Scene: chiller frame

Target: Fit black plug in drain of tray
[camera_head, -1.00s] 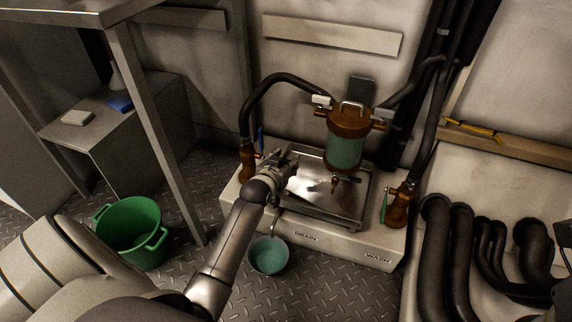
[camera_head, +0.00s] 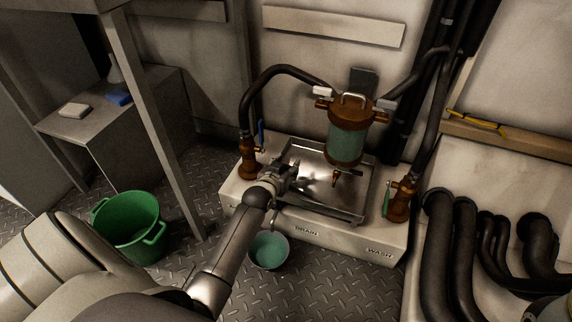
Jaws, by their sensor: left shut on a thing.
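The metal tray (camera_head: 330,206) lies on a pale plinth under a brown and green filter housing (camera_head: 347,130). My left gripper (camera_head: 290,172) is at the left side of the tray, low over it. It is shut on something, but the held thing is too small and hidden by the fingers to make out. I cannot make out the black plug or the tray's drain hole. A drain pipe comes out at the plinth's front, above a small green-filled bowl (camera_head: 268,251). My right gripper is not in view.
Brown valves stand left (camera_head: 248,160) and right (camera_head: 398,203) of the tray, with black hoses rising from them. A green bucket (camera_head: 130,226) stands on the floor at left. Thick black pipes (camera_head: 440,250) fill the right side. A table leg (camera_head: 165,130) rises left of my arm.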

